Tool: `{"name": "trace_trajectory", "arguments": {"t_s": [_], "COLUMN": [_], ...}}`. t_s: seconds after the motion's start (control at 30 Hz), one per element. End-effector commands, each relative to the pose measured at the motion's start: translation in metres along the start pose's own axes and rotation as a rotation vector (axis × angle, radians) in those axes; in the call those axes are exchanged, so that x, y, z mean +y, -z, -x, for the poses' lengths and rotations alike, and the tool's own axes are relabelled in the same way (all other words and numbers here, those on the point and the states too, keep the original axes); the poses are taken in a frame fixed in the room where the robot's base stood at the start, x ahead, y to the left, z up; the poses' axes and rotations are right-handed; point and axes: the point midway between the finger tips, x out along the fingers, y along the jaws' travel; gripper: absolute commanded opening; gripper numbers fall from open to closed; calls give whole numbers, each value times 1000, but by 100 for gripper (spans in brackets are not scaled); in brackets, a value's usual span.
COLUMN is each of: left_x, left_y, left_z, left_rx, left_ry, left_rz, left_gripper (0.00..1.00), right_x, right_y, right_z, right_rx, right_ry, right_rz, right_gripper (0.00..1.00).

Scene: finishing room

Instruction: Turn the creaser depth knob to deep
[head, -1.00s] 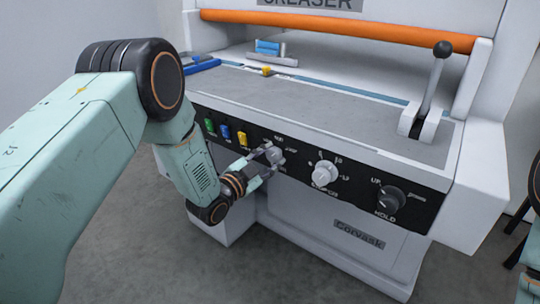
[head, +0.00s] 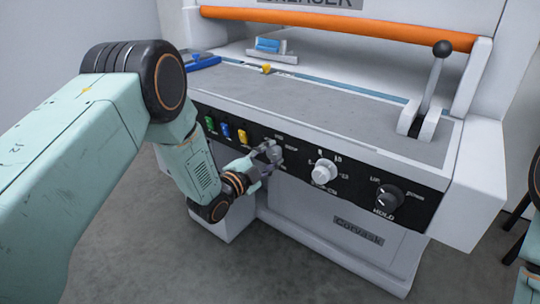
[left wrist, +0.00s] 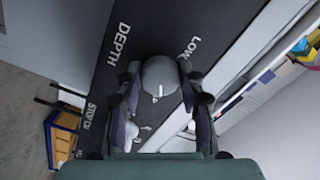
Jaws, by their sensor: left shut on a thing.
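The grey round depth knob (head: 276,153) is on the black front panel of the creaser. In the left wrist view the knob (left wrist: 160,74) has a short white mark on its face, pointing down the picture. The words DEPTH and LOW stand beside it on the panel. My left gripper (head: 268,160) is shut on the knob, with one finger on either side, as the left wrist view also shows (left wrist: 164,98). The fingers hide parts of the panel lettering around the knob. My right gripper is not in view.
A white knob (head: 324,171) and a black knob (head: 389,198) sit to the right on the panel. Green, blue and yellow switches (head: 226,131) are to the left. A lever (head: 434,80) stands on the right of the grey bed (head: 330,115). Floor in front is clear.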

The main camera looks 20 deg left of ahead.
Motion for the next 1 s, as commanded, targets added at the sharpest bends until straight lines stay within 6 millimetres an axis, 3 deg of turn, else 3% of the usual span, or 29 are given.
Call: {"name": "trace_trajectory", "arguments": {"t_s": [0.2, 0.23, 0.47, 0.8, 1.0], "left_x": [0, 0, 0, 0, -1], "left_y": [-1, -1, 0, 0, -1], "left_z": [0, 0, 0, 2, 24], "left_rx": [-2, -2, -1, -1, -3], "left_ry": [0, 0, 0, 0, 1], "left_rz": [1, 1, 2, 2, 5], "left_gripper": [7, 40, 60, 61, 61], "right_x": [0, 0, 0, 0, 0], "right_y": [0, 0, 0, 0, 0], "right_z": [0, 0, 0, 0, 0], "right_rx": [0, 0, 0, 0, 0], "right_ry": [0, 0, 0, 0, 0], "right_rz": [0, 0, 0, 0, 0], "right_gripper": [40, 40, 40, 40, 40]}}
